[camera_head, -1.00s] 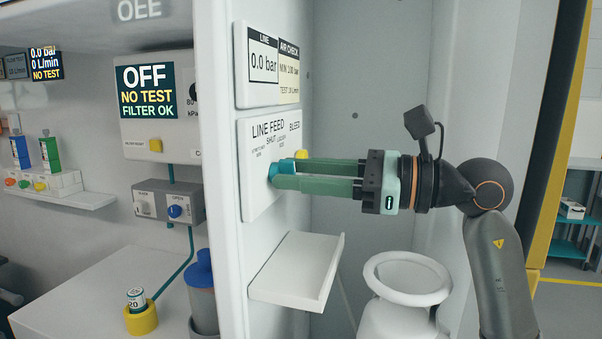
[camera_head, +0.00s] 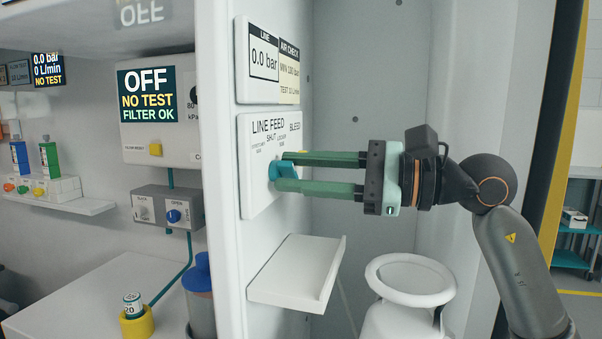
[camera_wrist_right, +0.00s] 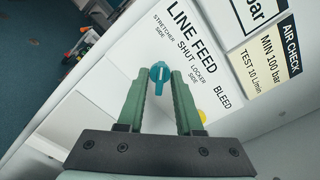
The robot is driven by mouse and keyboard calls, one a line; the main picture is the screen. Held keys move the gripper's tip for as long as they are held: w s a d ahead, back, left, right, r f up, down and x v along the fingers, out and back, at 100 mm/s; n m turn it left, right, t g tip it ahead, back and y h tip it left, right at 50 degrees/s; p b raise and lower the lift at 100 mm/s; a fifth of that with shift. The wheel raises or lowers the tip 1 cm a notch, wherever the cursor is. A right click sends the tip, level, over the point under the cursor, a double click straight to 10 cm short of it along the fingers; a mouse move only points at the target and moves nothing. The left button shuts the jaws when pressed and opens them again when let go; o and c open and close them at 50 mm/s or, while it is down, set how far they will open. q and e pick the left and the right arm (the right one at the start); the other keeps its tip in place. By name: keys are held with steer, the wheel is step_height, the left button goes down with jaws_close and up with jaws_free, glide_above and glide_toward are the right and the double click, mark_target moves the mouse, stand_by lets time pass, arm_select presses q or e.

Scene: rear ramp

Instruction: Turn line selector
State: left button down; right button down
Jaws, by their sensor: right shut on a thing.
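The line selector is a teal knob (camera_head: 284,171) on the white LINE FEED panel (camera_head: 256,205), with labels for stretcher side, shut and locker side around it. My right gripper (camera_head: 280,172) reaches in from the right, its two green fingers on either side of the knob, shut on it. In the right wrist view the knob (camera_wrist_right: 159,73) sits between the fingertips, its long axis roughly in line with the fingers. I cannot tell exactly which label it points at. The line display (camera_head: 263,60) above reads 0.0 bar. My left gripper is not in view.
A yellow bleed knob (camera_wrist_right: 202,116) lies just beside the right finger in the wrist view. A white shelf (camera_head: 298,270) juts out below the panel. A white rounded vessel (camera_head: 410,280) stands below my right arm. A screen (camera_head: 147,94) at left reads OFF, NO TEST.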

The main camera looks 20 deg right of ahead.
steer(key=c, duration=0.9)
jaws_free()
steer(key=shift+c, duration=0.2)
steer(key=shift+d, duration=0.1)
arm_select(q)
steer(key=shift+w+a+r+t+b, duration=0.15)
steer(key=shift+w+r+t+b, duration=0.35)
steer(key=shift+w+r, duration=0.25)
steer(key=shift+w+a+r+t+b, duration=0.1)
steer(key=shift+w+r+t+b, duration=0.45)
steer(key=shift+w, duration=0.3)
arm_select(e)
steer(key=v, duration=1.2)
steer(key=shift+s+d, duration=0.15)
steer(key=shift+s, duration=0.05)
